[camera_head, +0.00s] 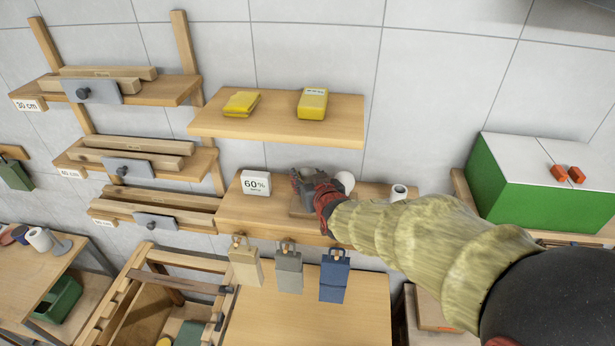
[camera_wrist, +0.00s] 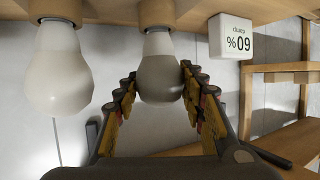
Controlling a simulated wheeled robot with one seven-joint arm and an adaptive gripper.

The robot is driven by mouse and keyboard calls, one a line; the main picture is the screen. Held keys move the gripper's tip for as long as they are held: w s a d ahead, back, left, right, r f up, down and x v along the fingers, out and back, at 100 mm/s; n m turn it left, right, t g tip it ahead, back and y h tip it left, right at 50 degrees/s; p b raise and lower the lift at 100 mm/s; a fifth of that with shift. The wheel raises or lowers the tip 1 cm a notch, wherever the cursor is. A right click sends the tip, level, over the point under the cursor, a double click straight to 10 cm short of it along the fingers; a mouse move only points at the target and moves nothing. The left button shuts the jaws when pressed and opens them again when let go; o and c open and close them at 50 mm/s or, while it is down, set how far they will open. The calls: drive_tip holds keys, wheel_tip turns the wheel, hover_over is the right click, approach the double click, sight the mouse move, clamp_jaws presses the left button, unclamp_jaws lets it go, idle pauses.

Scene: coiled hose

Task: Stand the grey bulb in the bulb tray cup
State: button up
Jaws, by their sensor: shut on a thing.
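The grey bulb (camera_wrist: 160,72) is between the fingers of my gripper (camera_wrist: 158,95) in the wrist view, which is upside down. My gripper is shut on the bulb's round part, and its narrow base points toward the wooden shelf. I cannot tell whether the base touches wood. A white bulb (camera_wrist: 58,75) stands beside it, apart from the fingers. In the head view my gripper (camera_head: 308,190) is over the lower wall shelf (camera_head: 232,208) and hides the grey bulb; the white bulb (camera_head: 346,181) shows just right of it. I cannot make out the tray cup clearly.
A "60%" sign (camera_head: 256,183) stands left of my gripper, and a white cup-like roll (camera_head: 399,192) stands to the right. An upper shelf (camera_head: 275,128) with yellow packs (camera_head: 312,103) is above. Three hanging bags (camera_head: 289,271) are below the shelf front.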

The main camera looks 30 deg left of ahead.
drive_tip(key=o, duration=1.3)
drive_tip(key=v, duration=1.2)
drive_tip(key=shift+f, duration=0.15)
